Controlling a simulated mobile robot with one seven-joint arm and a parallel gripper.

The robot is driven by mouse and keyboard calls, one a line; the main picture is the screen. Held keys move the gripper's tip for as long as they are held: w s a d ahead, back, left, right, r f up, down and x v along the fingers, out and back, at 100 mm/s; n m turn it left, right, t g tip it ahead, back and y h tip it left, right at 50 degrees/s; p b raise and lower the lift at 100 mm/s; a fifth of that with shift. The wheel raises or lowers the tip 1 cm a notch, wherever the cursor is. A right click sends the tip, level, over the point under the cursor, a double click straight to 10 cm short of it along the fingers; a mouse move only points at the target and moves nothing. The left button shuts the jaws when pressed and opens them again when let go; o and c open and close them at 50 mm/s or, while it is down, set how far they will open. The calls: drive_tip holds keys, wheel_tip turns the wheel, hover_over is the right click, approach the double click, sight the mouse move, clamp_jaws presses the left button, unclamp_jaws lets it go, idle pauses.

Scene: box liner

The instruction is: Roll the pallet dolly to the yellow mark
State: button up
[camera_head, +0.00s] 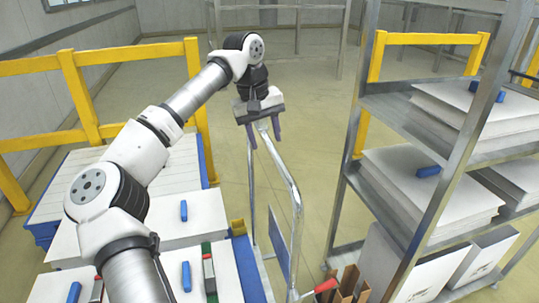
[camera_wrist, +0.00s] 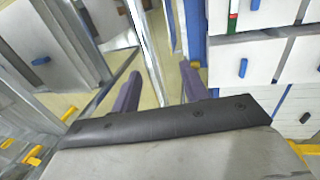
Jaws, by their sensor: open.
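A wheeled frame with a bent metal tube handle (camera_head: 295,195) and a blue panel (camera_head: 280,240) stands in the middle of the head view; I take it to be the pallet dolly. Its base is largely cut off at the lower edge. My gripper (camera_head: 265,136) is open at the top of this handle, fingers pointing down. In the wrist view a metal tube (camera_wrist: 148,45) runs up from between the open fingers (camera_wrist: 157,88); I cannot tell whether they touch it. I cannot make out a yellow floor mark.
A metal shelf rack (camera_head: 345,185) with white boxes stands close on the right. Stacked white boxes (camera_head: 190,215) and yellow railings (camera_head: 85,90) are on the left. Brown cardboard (camera_head: 346,284) and a red piece (camera_head: 326,286) are at the bottom. Floor (camera_head: 310,110) beyond the handle is clear.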

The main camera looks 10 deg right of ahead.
wheel_tip(320, 180, up, 6)
drive_tip(key=shift+a, duration=0.4)
drive_tip(key=shift+s, duration=0.1)
